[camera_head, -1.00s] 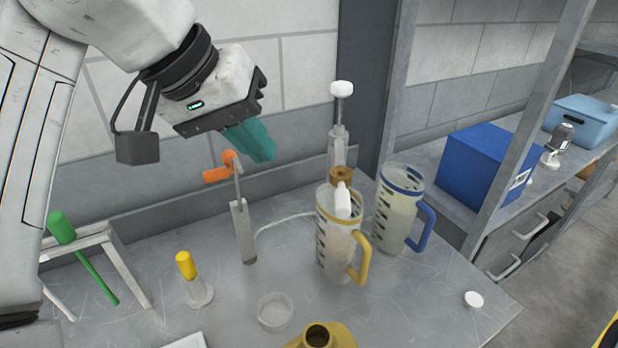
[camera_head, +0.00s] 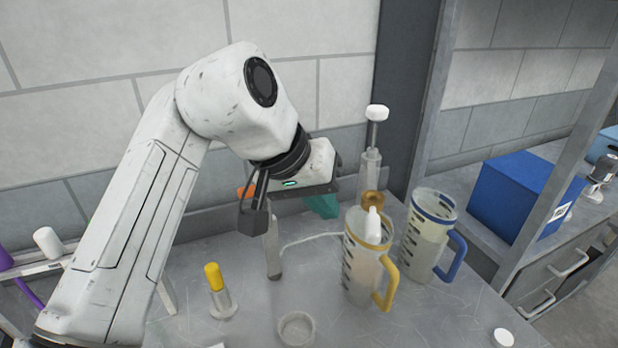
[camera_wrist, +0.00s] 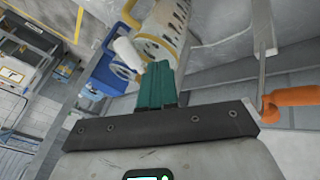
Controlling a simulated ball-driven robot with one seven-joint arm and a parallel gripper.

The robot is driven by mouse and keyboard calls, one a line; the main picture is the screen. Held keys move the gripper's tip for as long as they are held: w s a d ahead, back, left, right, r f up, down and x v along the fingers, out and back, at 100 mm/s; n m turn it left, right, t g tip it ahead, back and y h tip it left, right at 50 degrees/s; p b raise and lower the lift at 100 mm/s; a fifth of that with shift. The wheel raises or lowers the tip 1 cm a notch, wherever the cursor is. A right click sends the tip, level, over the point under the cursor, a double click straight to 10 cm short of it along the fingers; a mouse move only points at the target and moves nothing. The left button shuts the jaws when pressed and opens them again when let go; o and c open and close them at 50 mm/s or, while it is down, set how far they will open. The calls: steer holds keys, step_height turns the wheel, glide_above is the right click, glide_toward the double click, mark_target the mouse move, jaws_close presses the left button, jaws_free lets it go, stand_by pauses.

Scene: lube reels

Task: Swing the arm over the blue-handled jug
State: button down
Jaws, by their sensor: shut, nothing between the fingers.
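The blue-handled jug (camera_head: 428,238) stands upright at the right of the metal bench, with a blue rim and blue handle. It also shows in the wrist view (camera_wrist: 118,72), partly behind the yellow-handled jug. The yellow-handled jug (camera_head: 362,262) stands just left of it and nearer my arm. My gripper (camera_head: 322,206), with teal fingers, is shut and empty. It is in the air left of both jugs, not over the blue-handled one. In the wrist view the teal fingers (camera_wrist: 157,84) point toward the jugs.
An orange-handled tool (camera_wrist: 290,97) is close beside my gripper. A yellow-capped tool (camera_head: 218,290) and a clear dish (camera_head: 297,328) are in front. A blue box (camera_head: 520,195) sits on the right-hand shelf.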

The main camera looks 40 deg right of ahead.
steer(key=shift+s+d+f+p, duration=0.25)
steer(key=shift+s+d+f, duration=0.35)
steer(key=shift+s, duration=0.25)
steer(key=shift+s+d+f+p, duration=0.25)
steer(key=shift+s+d+f, duration=0.1)
steer(key=shift+s+d, duration=0.4)
steer(key=shift+s, duration=0.1)
